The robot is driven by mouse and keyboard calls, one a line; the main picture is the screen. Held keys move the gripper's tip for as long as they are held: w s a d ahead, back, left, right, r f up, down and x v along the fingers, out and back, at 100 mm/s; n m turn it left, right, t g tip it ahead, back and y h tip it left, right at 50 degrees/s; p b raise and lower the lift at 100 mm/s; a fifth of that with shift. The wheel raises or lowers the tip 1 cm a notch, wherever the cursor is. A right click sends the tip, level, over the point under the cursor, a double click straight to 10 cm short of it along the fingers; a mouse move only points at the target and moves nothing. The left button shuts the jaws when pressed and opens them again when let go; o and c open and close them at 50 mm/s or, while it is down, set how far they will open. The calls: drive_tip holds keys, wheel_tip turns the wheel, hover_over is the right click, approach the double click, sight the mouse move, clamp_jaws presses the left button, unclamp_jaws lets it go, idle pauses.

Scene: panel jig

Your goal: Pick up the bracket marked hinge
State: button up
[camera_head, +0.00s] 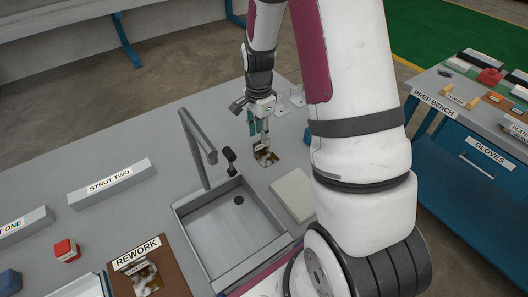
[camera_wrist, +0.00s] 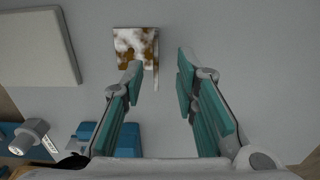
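My gripper (camera_head: 259,140) points down at the grey bench, beyond the sink. In the wrist view its two teal-padded fingers (camera_wrist: 160,75) stand wide apart with nothing between them. A small brown-and-white mottled piece (camera_head: 266,155) lies on the bench just beneath the fingers. It also shows in the wrist view (camera_wrist: 135,45), ahead of the left fingertip, with a thin pale strip at its right edge. A small label near it is too small to read. I cannot read the word hinge anywhere.
A sink (camera_head: 232,225) with a tall tap (camera_head: 194,145) lies left of my gripper. A pale flat slab (camera_head: 293,195) lies nearby, also in the wrist view (camera_wrist: 38,48). A block marked STRUT TWO (camera_head: 110,184) and a brown REWORK tray (camera_head: 170,270) are further left. The prep bench (camera_head: 450,112) is right.

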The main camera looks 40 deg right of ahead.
sight(262, 152)
drive_tip(key=f, duration=0.3)
drive_tip(key=shift+s+d+f, duration=0.2)
drive_tip(key=shift+s+f, duration=0.05)
drive_tip(key=shift+f, duration=0.7)
drive_tip(key=shift+c, duration=0.6)
clamp_jaws()
